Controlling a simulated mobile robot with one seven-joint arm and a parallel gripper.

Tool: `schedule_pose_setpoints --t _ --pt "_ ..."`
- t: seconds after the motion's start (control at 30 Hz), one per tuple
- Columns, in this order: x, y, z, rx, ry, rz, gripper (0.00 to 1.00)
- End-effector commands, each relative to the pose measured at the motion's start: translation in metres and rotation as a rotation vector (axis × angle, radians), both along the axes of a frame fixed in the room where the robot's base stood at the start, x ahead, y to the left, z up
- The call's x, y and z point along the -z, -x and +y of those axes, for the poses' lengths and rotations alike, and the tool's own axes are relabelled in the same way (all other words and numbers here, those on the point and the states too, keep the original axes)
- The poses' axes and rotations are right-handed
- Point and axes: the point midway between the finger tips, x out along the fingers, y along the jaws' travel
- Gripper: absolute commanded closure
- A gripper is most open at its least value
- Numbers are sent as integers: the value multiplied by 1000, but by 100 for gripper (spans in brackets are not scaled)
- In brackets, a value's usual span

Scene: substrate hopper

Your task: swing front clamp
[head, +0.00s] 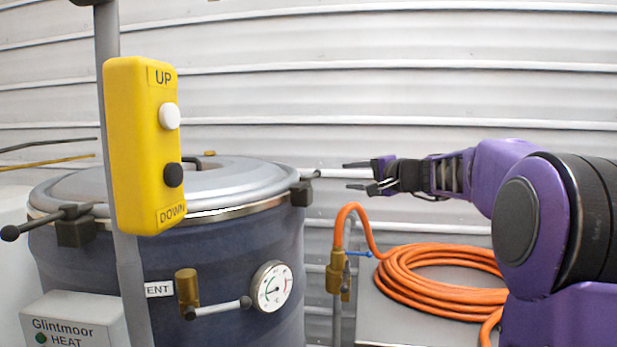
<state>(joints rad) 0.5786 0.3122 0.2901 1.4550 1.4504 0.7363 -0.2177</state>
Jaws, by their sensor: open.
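The blue drum-shaped hopper (225,255) has a grey metal lid (215,182) held at its rim by clamps. A dark clamp (76,228) on the near left rim has a handle pointing left, ending in a black ball knob (9,233). Another dark clamp (301,192) sits on the right rim, with a pale rod (335,174) running right from it. My gripper (352,176) is open right of the lid, its fingers pointing left, above and below the rod in the picture. I cannot tell whether they touch it, or which clamp is the front one.
A yellow UP/DOWN control box (141,145) on a grey post (107,60) stands before the hopper and hides part of it. A gauge (272,287) and brass valve (187,288) stick out of its front. A coiled orange hose (435,275) lies below my arm.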

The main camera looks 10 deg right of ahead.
Motion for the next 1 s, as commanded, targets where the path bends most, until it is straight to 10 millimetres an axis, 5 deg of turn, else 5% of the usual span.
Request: schedule_pose_setpoints --t 0.6,1.0 --pt "17 -110 55 0 2 0 53" --pt "25 -145 72 2 2 0 53"
